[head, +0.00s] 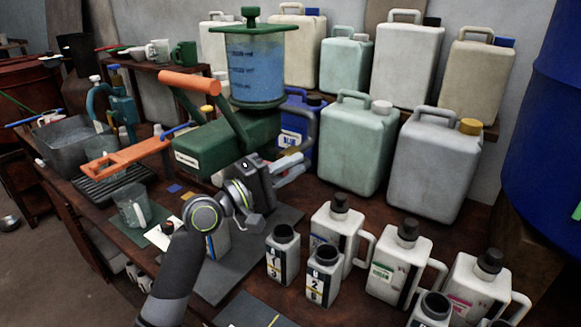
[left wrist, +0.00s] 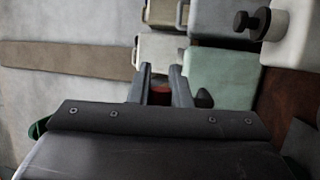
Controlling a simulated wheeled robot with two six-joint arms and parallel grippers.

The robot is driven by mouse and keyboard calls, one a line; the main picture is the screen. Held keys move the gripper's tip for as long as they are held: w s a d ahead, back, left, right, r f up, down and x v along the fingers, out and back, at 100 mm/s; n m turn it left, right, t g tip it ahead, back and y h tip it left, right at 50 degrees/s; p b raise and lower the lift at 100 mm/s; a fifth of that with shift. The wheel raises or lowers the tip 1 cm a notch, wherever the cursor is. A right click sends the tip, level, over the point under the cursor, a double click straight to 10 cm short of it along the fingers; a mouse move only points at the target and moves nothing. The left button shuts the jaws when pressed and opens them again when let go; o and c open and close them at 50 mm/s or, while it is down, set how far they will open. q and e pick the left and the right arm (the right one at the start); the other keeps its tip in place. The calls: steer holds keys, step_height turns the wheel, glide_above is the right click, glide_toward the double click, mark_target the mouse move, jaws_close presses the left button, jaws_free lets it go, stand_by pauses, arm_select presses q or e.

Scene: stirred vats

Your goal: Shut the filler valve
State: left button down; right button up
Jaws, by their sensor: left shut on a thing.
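The filler (head: 228,140) is a green body with an orange handle (head: 190,83) and a clear tank of blue liquid (head: 255,70) on top. An orange lever arm (head: 125,158) reaches out to its left. My left gripper (head: 293,165) is at the filler's right end, in front of a blue jug (head: 297,125). In the left wrist view its fingers (left wrist: 161,78) are shut on a small red part (left wrist: 160,94), seen between them. Whether this is the valve's handle, and how the valve is set, I cannot tell. My right gripper is out of view.
Several white bottles (head: 340,235) stand at the front right, close to my left arm. Large jugs (head: 435,160) stand behind. A beaker (head: 132,207) and a metal basin (head: 70,135) are on the left. A blue drum (head: 550,130) is at the right edge.

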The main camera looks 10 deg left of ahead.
arm_select(q)
steer(key=shift+f, duration=0.15)
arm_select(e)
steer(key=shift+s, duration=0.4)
arm_select(q)
steer(key=c, duration=1.3)
jaws_free()
steer(key=shift+c, duration=0.2)
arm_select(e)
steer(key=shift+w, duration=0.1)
